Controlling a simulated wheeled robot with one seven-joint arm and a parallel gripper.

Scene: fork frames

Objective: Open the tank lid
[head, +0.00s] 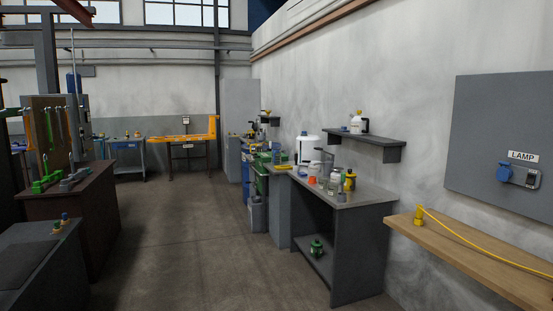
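No part of my gripper shows in the head view. I cannot tell for sure which thing is the tank. A large white container (308,153) with a dark top stands behind the grey bench on the right, partly hidden by the items in front of it. It is too small in view to tell how its lid sits. A green object (316,247) with a dark top is on the bench's lower shelf.
The grey bench (348,195) holds several bottles and cans. A wall shelf (375,137), a wooden shelf (470,252) with a yellow cable, and a lamp panel (510,125) are at right. Dark cabinets (85,215) stand left. The floor (185,230) between is clear.

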